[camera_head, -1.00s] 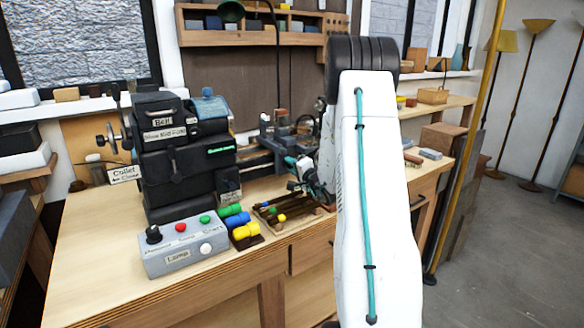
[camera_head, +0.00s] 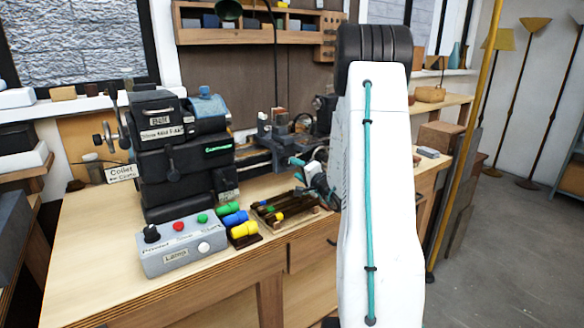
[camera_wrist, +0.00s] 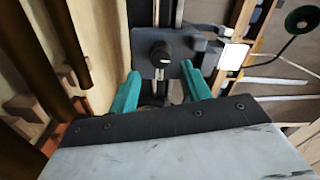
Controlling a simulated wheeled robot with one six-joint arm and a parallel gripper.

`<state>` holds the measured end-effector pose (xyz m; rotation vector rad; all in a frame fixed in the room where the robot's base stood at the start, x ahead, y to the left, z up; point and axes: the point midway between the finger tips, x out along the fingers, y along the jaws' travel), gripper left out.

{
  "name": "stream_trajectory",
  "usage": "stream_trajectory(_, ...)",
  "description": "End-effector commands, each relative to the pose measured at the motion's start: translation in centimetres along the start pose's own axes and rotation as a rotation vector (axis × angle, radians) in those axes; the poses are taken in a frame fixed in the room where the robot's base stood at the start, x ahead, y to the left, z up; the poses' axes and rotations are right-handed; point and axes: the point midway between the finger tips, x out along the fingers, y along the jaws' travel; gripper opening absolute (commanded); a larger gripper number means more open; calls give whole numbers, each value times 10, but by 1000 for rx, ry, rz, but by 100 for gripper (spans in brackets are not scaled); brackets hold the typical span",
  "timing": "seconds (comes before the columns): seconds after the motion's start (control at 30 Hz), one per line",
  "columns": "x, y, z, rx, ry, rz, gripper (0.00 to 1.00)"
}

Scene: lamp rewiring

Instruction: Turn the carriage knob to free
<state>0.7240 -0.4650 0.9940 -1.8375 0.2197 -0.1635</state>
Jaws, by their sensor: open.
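In the wrist view, a round black knob (camera_wrist: 160,53) sits on a dark carriage plate (camera_wrist: 180,70) between two rails. My gripper (camera_wrist: 162,76) has two teal fingers, spread apart with nothing between them. The knob lies just beyond the fingertips, roughly centred between them, and no contact shows. A blank-looking white tag (camera_wrist: 233,57) is right of the plate; I cannot read it. In the head view, my gripper (camera_head: 297,163) is beside the lathe carriage (camera_head: 277,140), partly hidden by my arm. The knob cannot be made out there.
The black lathe headstock (camera_head: 180,150) stands left on the workbench (camera_head: 90,245). A grey control box (camera_head: 183,246) with buttons, coloured cylinders (camera_head: 235,217) and a dark wooden rack (camera_head: 283,211) lie in front. A green lamp (camera_wrist: 304,20) shows at the wrist view's upper right.

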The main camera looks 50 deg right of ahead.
Motion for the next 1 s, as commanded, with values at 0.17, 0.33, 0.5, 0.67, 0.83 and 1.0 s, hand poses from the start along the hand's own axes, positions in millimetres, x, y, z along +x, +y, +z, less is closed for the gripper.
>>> stream_trajectory(0.17,-22,0,0,1,0,1,48)
stream_trajectory(0.33,-27,0,0,0,-1,-1,48)
stream_trajectory(0.5,-27,0,0,0,-1,-1,48)
stream_trajectory(0.67,-27,0,0,0,-1,0,48)
stream_trajectory(0.83,-27,0,0,1,-1,0,48)
stream_trajectory(1.0,-27,0,3,88,-15,2,48)
